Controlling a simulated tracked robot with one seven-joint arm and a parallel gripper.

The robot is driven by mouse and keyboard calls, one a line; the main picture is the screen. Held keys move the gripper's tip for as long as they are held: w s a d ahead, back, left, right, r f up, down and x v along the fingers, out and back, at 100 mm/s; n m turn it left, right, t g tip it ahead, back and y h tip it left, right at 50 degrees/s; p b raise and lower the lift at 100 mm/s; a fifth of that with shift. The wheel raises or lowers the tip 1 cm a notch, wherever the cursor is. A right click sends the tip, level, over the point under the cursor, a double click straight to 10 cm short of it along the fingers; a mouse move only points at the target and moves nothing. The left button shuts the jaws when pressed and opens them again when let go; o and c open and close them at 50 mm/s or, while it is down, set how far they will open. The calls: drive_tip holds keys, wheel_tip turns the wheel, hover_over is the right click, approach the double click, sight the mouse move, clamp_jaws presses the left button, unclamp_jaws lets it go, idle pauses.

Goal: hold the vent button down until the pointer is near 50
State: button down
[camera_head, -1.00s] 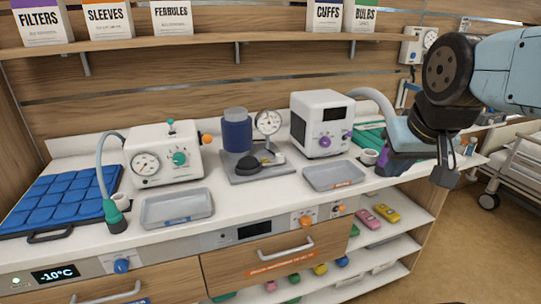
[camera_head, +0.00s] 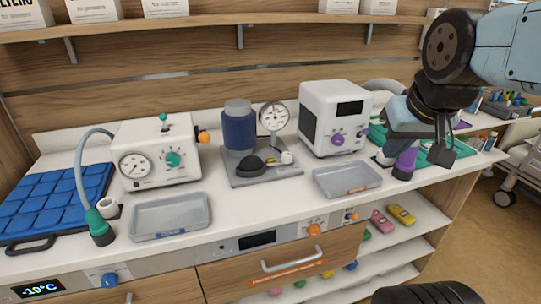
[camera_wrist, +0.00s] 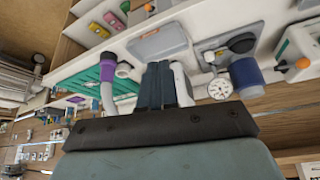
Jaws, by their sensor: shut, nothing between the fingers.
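The pump stand (camera_head: 262,178) sits at mid counter, with a blue canister (camera_head: 238,130), a black bulb (camera_head: 251,166) and a round white gauge (camera_head: 274,116). A small pale button-like part (camera_head: 287,157) is beside the bulb; I cannot tell surely that it is the vent button. The gauge's pointer is too small to read. The stand also shows in the wrist view (camera_wrist: 228,48). My gripper (camera_head: 441,156) is at the right end of the counter, well apart from the stand. Its fingers (camera_wrist: 161,84) are shut together and empty.
A white box with a purple knob (camera_head: 336,115) and a grey tray (camera_head: 347,180) lie between stand and gripper. A purple-ended hose (camera_head: 405,162) is close to my gripper. Left are another gauge unit (camera_head: 157,155), a tray (camera_head: 170,216) and a blue pad (camera_head: 50,200). A shelf overhangs the back.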

drive_tip(key=w+a+f+m+t+y, duration=0.1)
drive_tip(key=w+a, duration=0.4)
drive_tip(key=w, duration=0.4)
drive_tip(key=w+a+f+t+y, duration=0.1)
drive_tip(key=w+a+f, duration=0.1)
drive_tip(key=w+a, duration=0.5)
drive_tip(key=m+t+y, duration=0.1)
drive_tip(key=m, duration=0.3)
hover_over(272, 160)
wheel_tip(272, 160, down, 9)
drive_tip(key=shift+r, duration=0.15)
drive_tip(key=shift+d, duration=0.1)
drive_tip(key=shift+f, duration=4.4)
drive_tip(key=shift+f, duration=0.15)
drive_tip(key=shift+f, duration=0.2)
drive_tip(key=shift+f, duration=0.35)
